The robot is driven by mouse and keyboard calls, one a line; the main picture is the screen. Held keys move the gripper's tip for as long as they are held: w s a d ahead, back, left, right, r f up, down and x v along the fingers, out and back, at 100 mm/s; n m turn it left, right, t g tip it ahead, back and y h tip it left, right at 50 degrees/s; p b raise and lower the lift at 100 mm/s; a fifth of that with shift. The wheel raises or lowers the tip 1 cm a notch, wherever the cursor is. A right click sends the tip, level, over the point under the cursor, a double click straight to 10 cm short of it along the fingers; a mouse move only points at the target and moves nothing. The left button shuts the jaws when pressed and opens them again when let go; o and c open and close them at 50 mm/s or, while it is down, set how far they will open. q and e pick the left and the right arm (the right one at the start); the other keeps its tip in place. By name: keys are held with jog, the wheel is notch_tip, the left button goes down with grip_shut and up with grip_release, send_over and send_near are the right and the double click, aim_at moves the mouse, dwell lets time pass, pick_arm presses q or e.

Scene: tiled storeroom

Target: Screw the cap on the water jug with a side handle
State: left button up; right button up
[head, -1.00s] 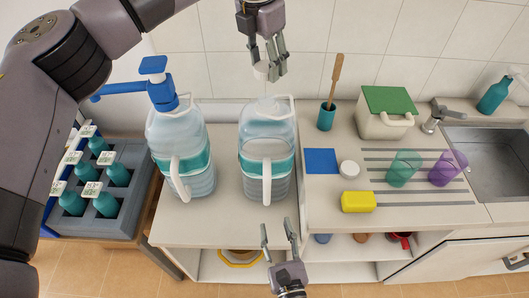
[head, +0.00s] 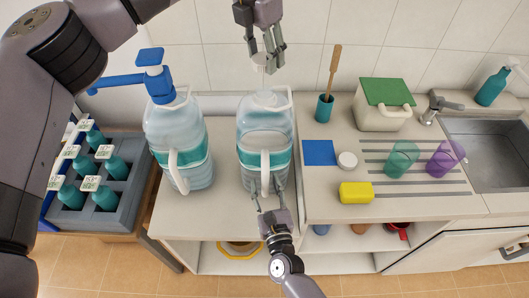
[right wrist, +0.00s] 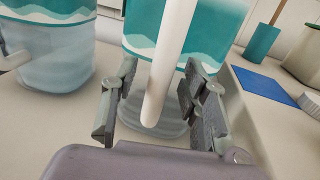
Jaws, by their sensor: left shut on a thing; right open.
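The water jug (head: 252,135) with a teal band and a white side handle (head: 265,172) stands upright on the counter, its handle facing me. My left gripper (head: 265,64) is above the jug's mouth, shut on a small white cap (head: 261,59), partly hidden by the fingers. The cap looks apart from the neck. My right gripper (head: 267,198) is open at the jug's front, low by the handle. In the right wrist view, the handle (right wrist: 172,55) hangs between the open fingers (right wrist: 160,85), which are not closed on it.
A second jug (head: 178,135) with a blue pump (head: 156,80) stands to the left. A grey crate of teal bottles (head: 125,205) is further left. On the right are a blue square (head: 319,152), a white round thing (head: 347,160), a yellow sponge (head: 356,193) and cups (head: 402,160).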

jog(key=shift+w+a, duration=0.1)
jog(key=shift+w, duration=0.3)
jog(key=shift+c, duration=0.5)
grip_shut()
